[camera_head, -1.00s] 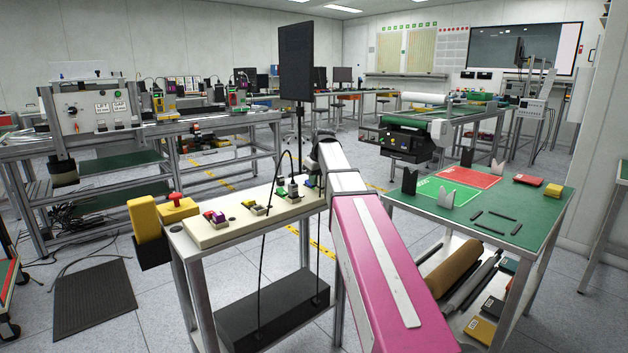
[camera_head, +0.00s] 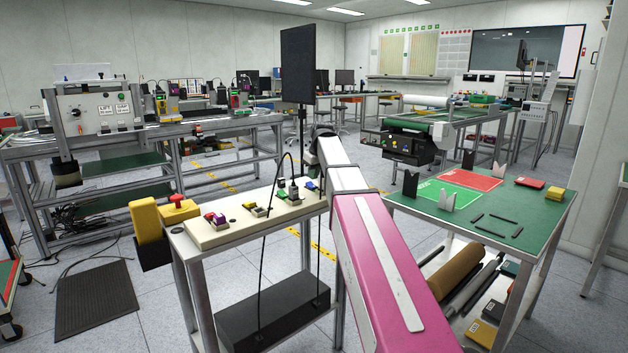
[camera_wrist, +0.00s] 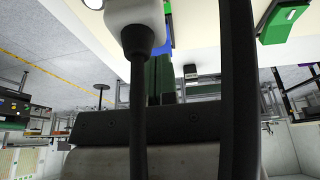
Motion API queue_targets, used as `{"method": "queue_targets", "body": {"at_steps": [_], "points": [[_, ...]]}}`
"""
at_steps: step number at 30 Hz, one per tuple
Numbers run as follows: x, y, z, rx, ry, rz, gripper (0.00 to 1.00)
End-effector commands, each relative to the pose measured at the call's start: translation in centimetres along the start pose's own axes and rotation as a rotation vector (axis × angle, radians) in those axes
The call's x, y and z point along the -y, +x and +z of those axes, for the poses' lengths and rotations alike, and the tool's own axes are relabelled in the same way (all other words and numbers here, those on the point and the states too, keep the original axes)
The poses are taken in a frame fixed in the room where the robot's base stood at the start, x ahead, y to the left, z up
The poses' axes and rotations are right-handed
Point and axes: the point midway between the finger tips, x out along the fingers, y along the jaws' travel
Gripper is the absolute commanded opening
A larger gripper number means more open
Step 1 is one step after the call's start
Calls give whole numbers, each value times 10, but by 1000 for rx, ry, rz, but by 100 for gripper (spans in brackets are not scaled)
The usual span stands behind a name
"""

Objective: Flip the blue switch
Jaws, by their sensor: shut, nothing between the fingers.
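In the wrist view a patch of blue (camera_wrist: 167,38), which seems to be the blue switch, shows just beyond the fingertips on the pale panel. A white plug and its black cable partly hide it. My gripper (camera_wrist: 163,62) is shut and empty, its dark fingers side by side and pointing at the blue patch. Whether they touch it I cannot tell. In the head view the cream switch panel (camera_head: 212,238) lies on a narrow metal stand. My pink and white arm reaches over its right end and hides my gripper there.
The white plug (camera_wrist: 134,22) and its cable hang close in front of the fingers. A green block (camera_wrist: 283,18) is to the right. A black monitor (camera_head: 297,65) rises behind the panel. A yellow box with a red button (camera_head: 176,207) is at the panel's left. A green table (camera_head: 520,225) stands right.

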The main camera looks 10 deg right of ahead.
Motion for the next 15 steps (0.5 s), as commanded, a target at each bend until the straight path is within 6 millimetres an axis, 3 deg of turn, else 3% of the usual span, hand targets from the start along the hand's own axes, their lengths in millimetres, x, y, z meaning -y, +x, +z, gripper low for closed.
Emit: {"method": "queue_targets", "body": {"at_steps": [2, 15], "points": [[1, -15, -7, -2, 0, 1, 0], [2, -91, 28, -1, 2, 1, 0]]}}
